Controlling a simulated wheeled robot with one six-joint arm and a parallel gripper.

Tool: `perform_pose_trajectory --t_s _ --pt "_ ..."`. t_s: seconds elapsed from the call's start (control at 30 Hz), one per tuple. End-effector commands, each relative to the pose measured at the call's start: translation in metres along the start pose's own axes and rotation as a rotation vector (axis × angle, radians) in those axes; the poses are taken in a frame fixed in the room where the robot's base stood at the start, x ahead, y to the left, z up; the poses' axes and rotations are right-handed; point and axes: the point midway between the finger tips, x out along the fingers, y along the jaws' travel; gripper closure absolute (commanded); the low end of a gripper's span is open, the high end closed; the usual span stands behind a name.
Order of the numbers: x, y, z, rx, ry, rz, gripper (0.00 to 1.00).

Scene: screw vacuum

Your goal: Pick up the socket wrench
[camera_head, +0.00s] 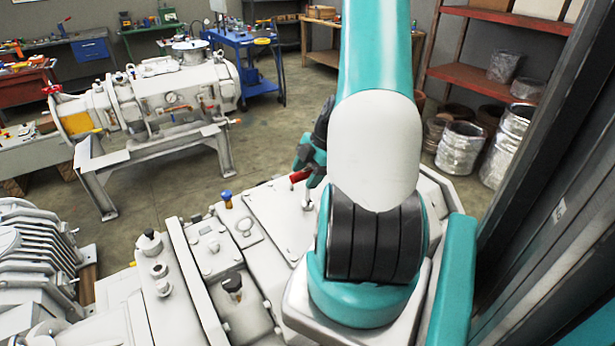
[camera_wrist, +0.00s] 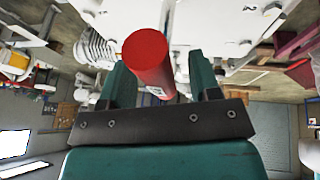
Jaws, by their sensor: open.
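The socket wrench shows as a thick red handle (camera_wrist: 148,62) in the wrist view, its round end toward the camera. In the head view a short red part (camera_head: 299,176) of it shows beside my gripper, above the white machine. My gripper (camera_wrist: 160,85) is open, with one teal finger on each side of the red handle. I cannot tell whether either finger touches it. In the head view my gripper (camera_head: 312,168) is partly hidden behind my own arm. The wrench's far end is hidden or too small to make out.
A white machine (camera_head: 265,220) with knobs and fittings lies below my gripper. A white vacuum pump (camera_head: 170,95) on a metal stand is at the back left. A blue cart (camera_head: 245,65) stands behind it. Open floor lies between.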

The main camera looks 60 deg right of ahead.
Motion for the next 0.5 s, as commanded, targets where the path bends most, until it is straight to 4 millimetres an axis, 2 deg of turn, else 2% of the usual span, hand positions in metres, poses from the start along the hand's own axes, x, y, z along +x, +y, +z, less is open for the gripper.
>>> perform_pose_trajectory --t_s 0.2,0.27,0.47,0.5 --pt "0.0018 0.0000 0.0002 0.000 0.000 0.000 0.43" --pt "0.0017 0.0000 0.0002 0.000 0.000 0.000 0.55" --pt "0.0015 0.0000 0.0002 0.000 0.000 0.001 1.00" --pt "0.0014 0.0000 0.0002 0.000 0.000 0.001 1.00"
